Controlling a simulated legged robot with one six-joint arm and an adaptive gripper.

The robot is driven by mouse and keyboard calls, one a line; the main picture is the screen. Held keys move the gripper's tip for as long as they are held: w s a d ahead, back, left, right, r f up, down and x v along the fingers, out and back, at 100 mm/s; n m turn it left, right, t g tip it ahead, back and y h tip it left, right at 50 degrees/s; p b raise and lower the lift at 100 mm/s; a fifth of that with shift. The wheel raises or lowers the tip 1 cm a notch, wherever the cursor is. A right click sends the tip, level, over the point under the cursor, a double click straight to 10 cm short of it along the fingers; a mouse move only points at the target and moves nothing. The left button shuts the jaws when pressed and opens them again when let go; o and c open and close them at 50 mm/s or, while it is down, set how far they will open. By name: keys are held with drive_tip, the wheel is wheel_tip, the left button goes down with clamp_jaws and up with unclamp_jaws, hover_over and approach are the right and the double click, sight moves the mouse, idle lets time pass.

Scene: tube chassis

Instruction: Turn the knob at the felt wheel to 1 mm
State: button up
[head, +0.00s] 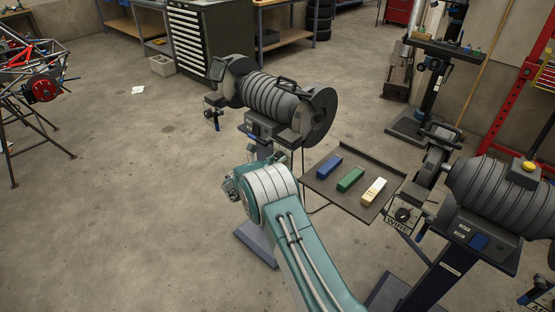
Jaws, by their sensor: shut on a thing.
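My teal and white arm (268,192) rises from the bottom and ends in front of the left double-ended machine (272,97). My gripper is hidden behind the arm, so its jaws do not show. The machine has a large dark disc wheel (320,115) at its right end. A small panel with a blue-tipped lever (213,112) hangs at its left end. Any knob panel under the right end is hidden by my arm. I cannot read which wheel is felt. On the right machine, a black knob (403,214) sits on a panel labelled WIRE.
A dark tray (335,192) with blue, green and cream bars stands right of my arm. The right machine (500,195) on its pedestal is close by. A tool cabinet (210,40) and benches line the back. Open concrete floor lies at left.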

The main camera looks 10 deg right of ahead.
drive_tip(key=o, duration=1.1)
drive_tip(key=shift+w+a+f, duration=0.15)
drive_tip(key=shift+o, duration=0.2)
drive_tip(key=v, duration=1.2)
